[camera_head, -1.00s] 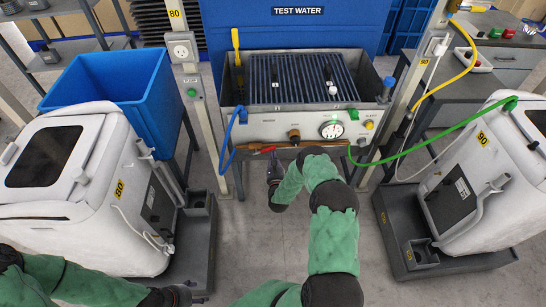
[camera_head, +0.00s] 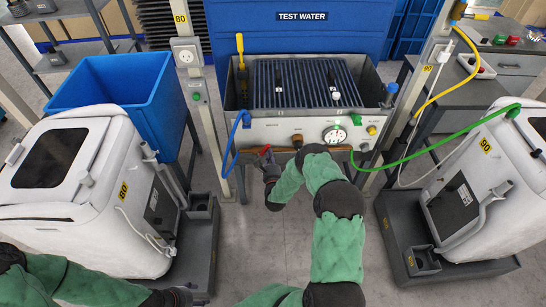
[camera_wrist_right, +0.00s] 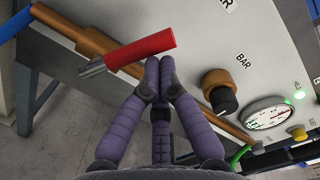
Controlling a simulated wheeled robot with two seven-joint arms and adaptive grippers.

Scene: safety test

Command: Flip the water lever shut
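The red water lever (camera_head: 265,149) sits on the pipe below the front panel of the test water tank. In the right wrist view the red lever (camera_wrist_right: 142,52) lies across the copper-coloured pipe, tilted up to the right. My right gripper (camera_head: 270,168) is just below it. In the wrist view its fingertips (camera_wrist_right: 160,64) are together, with nothing seen between them, close to the lever's right end; I cannot tell whether they touch it. My left gripper (camera_head: 188,297) is low at the bottom edge, partly seen and away from the tank.
White-covered units stand left (camera_head: 75,190) and right (camera_head: 480,190). Floor between is clear.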

